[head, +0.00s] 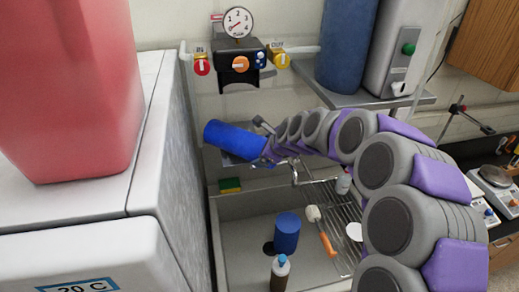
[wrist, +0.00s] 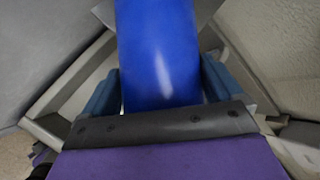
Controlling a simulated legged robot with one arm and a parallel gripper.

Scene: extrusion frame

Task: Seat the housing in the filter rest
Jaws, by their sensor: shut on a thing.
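A blue cylindrical housing (head: 234,139) is held tilted, nearly lying, above the back of the sink, below the gauge unit. In the wrist view the blue housing (wrist: 160,45) fills the space between the two fingers of my gripper (wrist: 158,90). My gripper (head: 270,149) is shut on the housing's right end in the head view. A second blue cylinder (head: 287,230) stands upright in the sink. A black unit (head: 238,59) with a round gauge on top hangs on the wall above the housing. I cannot tell which part is the filter rest.
The grey sink (head: 243,207) holds a brush with an orange handle (head: 328,243), a brown bottle (head: 280,272) and a wire rack (head: 340,215). A yellow-green sponge (head: 230,185) lies at its back edge. A white cabinet with a red container (head: 68,85) stands at the left.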

